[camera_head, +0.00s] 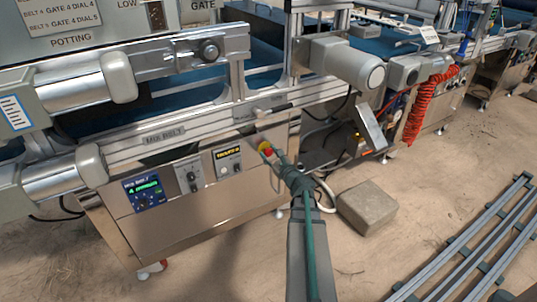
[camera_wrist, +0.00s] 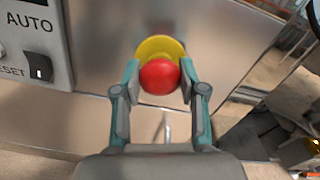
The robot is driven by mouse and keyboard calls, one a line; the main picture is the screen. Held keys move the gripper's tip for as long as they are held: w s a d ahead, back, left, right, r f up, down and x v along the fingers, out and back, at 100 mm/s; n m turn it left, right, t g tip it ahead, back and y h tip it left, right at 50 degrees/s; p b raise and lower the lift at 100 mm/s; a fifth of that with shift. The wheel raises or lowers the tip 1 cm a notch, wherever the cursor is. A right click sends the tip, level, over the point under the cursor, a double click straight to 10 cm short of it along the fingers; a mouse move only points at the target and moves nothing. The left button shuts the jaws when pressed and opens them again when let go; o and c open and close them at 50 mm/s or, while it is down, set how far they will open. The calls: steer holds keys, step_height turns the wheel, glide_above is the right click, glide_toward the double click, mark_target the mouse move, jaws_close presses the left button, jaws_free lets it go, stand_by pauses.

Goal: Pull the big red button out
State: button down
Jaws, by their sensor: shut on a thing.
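The big red button (camera_wrist: 160,78) has a round red head in front of a yellow collar (camera_wrist: 160,47) on a metal panel. In the head view the red button (camera_head: 264,146) is small, at the right end of the machine's front panel. My gripper (camera_wrist: 160,76) has one finger on each side of the red head and is shut on it. In the head view my gripper (camera_head: 268,156) reaches the button from below right. The fingers partly hide the button there. I cannot tell whether the head is pushed in or out.
Left of the button are a switch panel (camera_head: 228,159), a second one (camera_head: 189,176) and a blue display (camera_head: 146,193). A rail with a small handle (camera_head: 267,112) runs above. A grey block (camera_head: 367,206) lies on the floor at right, near metal rails (camera_head: 470,240).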

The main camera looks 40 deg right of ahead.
steer(key=c, duration=0.6)
jaws_free()
steer(key=shift+s, duration=0.15)
steer(key=shift+s, duration=0.15)
steer(key=s, duration=0.2)
steer(key=s+a, duration=0.1)
steer(key=s, duration=0.4)
steer(key=shift+s+a, duration=0.1)
steer(key=shift+a, duration=0.05)
